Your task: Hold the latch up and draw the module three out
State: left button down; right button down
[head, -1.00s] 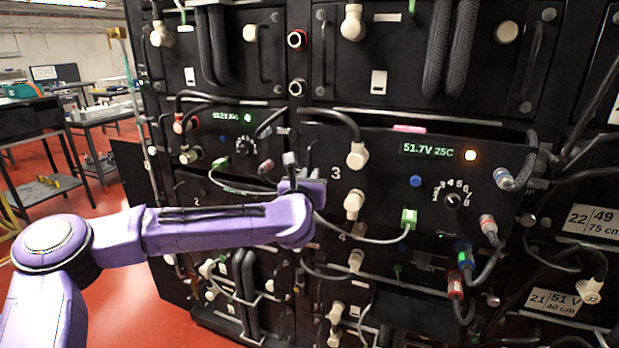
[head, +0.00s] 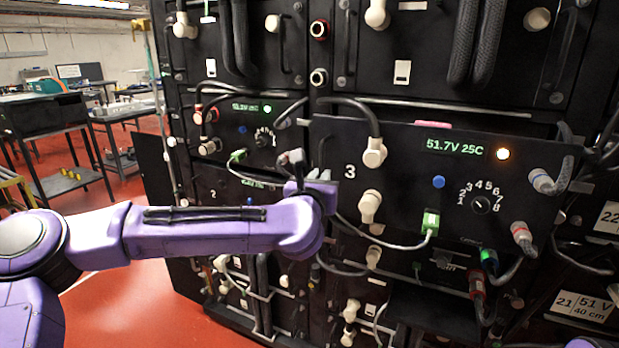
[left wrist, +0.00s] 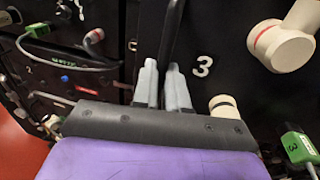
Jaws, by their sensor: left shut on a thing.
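Module three (head: 400,165) is the black panel marked "3", with a green "51.7V 25C" readout, an amber light and a dial. Its front stands forward of the rack. My left gripper (head: 312,180) is at its left edge. In the left wrist view the two grey fingers (left wrist: 162,86) are shut on the black upright handle (left wrist: 171,38) beside the white "3". A pink piece (head: 432,125) shows at the module's top edge; I cannot tell if it is the latch. My right gripper is not in view.
A white plug (head: 373,152) and a green plug (head: 430,222) with a grey cable sit on the module's front. Red and green-banded connectors (head: 478,280) hang at lower right. Neighbouring modules crowd around. Red floor (head: 150,290) lies open at left, with metal carts (head: 60,140) beyond.

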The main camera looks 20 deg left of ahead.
pick_arm(q)
jog(key=c, duration=1.4)
grip_release()
jog(key=shift+w+r, duration=0.15)
jog(key=shift+r, duration=0.1)
jog(key=shift+o, duration=0.6)
jog(key=shift+w+f, duration=0.1)
jog(key=shift+w, duration=0.05)
jog(key=s+b, duration=0.2)
jog(key=s, duration=0.8)
jog(key=shift+s+d+b, duration=0.2)
jog(key=shift+s+b, duration=0.05)
jog(key=shift+b, duration=0.05)
